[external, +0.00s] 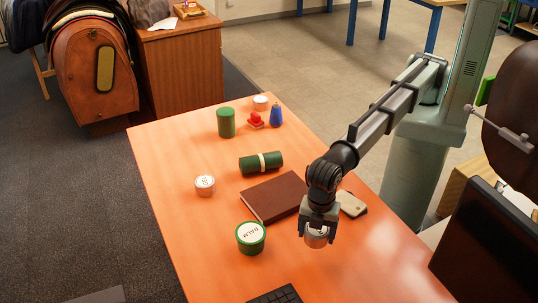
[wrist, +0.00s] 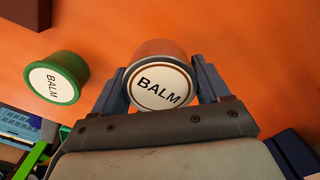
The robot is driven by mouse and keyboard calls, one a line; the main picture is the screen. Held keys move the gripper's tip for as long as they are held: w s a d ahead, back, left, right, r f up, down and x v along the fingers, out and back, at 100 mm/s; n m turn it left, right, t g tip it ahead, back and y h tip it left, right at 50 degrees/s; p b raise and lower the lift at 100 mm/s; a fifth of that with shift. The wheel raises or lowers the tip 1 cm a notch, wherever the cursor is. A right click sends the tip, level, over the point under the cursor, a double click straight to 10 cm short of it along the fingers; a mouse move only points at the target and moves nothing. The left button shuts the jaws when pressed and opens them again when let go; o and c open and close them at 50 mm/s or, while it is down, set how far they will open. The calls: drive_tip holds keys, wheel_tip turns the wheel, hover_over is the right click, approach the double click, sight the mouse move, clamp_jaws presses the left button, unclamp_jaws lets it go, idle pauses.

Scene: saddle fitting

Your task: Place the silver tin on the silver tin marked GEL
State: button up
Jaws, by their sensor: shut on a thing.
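My gripper (external: 317,229) is shut on a silver tin (external: 316,240), held over the orange table at the front right of the external view. In the wrist view this tin (wrist: 160,87) sits between the two fingers of the gripper (wrist: 160,73), its white label reading BALM. Another silver tin (external: 205,185) stands on the table left of the brown book, with dark lettering on its white lid too small to read surely. A further silver tin (external: 261,102) stands at the far end, its marking unreadable. I cannot tell which one is marked GEL.
A green tin (external: 250,238) marked BALM stands left of my gripper. A brown book (external: 273,197), a green roll (external: 261,163), a green cylinder (external: 226,122), a red object (external: 255,120), a blue bottle (external: 276,115) and a beige item (external: 351,204) are on the table. The left edge is clear.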

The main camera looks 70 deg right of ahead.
drive_tip(key=shift+r, duration=0.95)
drive_tip(key=w+d+r+m, duration=0.15)
drive_tip(key=w+d, duration=0.35)
drive_tip(key=w, duration=0.7)
drive_tip(key=w+d+r+m, duration=0.15)
drive_tip(key=w+d, duration=0.35)
drive_tip(key=w, duration=0.7)
drive_tip(key=w+d+m, duration=0.2)
drive_tip(key=w+d, duration=0.3)
drive_tip(key=w, duration=0.6)
drive_tip(key=r+n, duration=0.2)
drive_tip(key=n, duration=0.3)
hover_over(205, 181)
wheel_tip(205, 181, down, 10)
drive_tip(key=shift+w+f, duration=0.1)
drive_tip(key=shift+d+f, duration=0.1)
drive_tip(key=shift+f, duration=0.05)
drive_tip(key=o, duration=1.1)
drive_tip(key=shift+o, duration=0.2)
